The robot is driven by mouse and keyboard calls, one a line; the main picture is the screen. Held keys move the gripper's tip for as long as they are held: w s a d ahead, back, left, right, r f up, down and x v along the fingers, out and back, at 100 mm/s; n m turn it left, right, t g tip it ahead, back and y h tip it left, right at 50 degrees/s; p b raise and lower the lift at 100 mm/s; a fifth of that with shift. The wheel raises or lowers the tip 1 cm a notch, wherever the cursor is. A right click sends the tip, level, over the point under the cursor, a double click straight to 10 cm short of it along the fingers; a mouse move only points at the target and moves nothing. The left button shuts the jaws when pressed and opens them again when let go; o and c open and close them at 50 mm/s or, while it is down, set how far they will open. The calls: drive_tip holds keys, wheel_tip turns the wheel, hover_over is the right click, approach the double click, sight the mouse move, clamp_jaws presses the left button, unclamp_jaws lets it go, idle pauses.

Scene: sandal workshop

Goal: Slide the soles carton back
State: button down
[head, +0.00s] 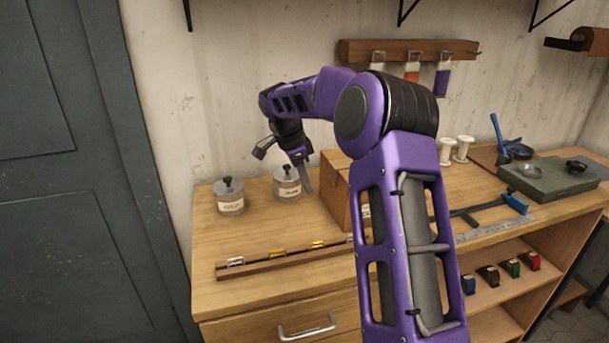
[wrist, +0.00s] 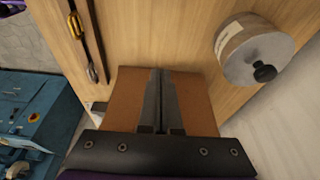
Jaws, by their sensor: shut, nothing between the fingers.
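The soles carton, a brown box (head: 336,195), stands on the wooden bench behind my purple arm, which hides its right part. My gripper (head: 308,188) points down close by the carton's left side in the head view. In the wrist view its two dark fingers (wrist: 161,72) are pressed together with nothing between them. The carton's brown surface (wrist: 126,100) shows on both sides of the fingers there. I cannot tell whether the fingers touch the carton.
Two lidded jars stand left of the carton, one near (head: 287,187) and one farther left (head: 230,200); one jar shows in the wrist view (wrist: 252,52). A wooden strip with clips (head: 285,260) lies along the bench front. White spools (head: 462,148) stand right of my arm.

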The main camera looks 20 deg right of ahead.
drive_tip(key=x, duration=0.4)
drive_tip(key=shift+f, duration=0.1)
drive_tip(key=d, duration=0.3)
drive_tip(key=shift+d+f, duration=0.1)
drive_tip(key=shift+f, duration=0.15)
drive_tip(key=shift+w+d, duration=0.1)
drive_tip(key=shift+d, duration=0.4)
